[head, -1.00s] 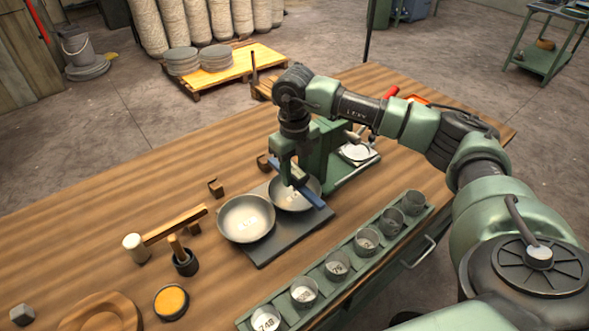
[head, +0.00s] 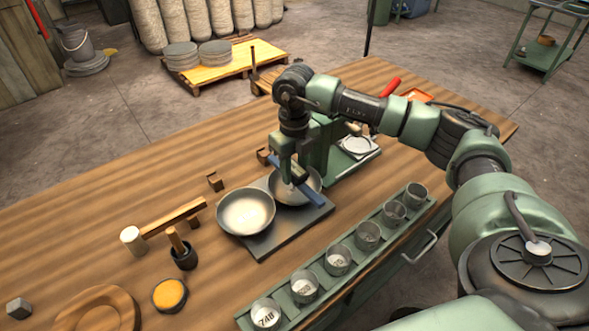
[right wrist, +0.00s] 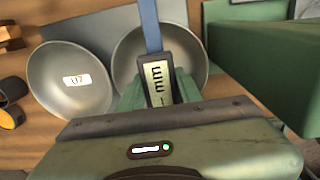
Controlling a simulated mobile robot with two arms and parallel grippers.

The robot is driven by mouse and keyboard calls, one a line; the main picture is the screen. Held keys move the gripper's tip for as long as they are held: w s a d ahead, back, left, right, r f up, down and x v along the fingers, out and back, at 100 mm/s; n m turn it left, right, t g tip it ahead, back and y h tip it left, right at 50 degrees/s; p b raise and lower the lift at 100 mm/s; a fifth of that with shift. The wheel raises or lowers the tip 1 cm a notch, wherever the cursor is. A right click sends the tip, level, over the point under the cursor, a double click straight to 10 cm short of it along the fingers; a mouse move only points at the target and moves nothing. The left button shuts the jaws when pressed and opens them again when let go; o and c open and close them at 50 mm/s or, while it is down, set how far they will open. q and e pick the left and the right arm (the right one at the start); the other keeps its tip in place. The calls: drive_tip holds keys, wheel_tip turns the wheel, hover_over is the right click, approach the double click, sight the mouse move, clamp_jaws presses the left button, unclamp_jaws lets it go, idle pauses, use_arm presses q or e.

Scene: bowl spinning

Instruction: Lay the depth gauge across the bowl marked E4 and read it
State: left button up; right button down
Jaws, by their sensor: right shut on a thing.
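My right gripper (head: 290,177) points down over the right-hand bowl (head: 282,192) and is shut on the depth gauge (head: 312,197). The gauge's blue bar spans that bowl from rim to rim as seen from above; I cannot tell whether it touches the rim. In the right wrist view the gauge's small display (right wrist: 157,84) shows "mm"; I cannot make out a clear number. This bowl's inside (right wrist: 192,60) shows no readable mark; the gauge and gripper cover part of it. The left-hand bowl (head: 246,212) carries a label reading U7 (right wrist: 76,80). My left gripper is out of view.
Both bowls stand on a dark plate (head: 262,247). A green rack (head: 290,306) with several marked metal cups runs along the front edge. A green stand (head: 322,150) is close behind the gripper. A wooden mallet (head: 160,228) and yellow pad (head: 170,294) lie left.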

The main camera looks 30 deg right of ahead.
sight(294, 168)
idle(0.4)
drive_tip(key=c, duration=0.9)
unclamp_jaws()
wheel_tip(294, 168, up, 8)
drive_tip(key=shift+f+b, duration=0.15)
drive_tip(key=shift+b, duration=0.8)
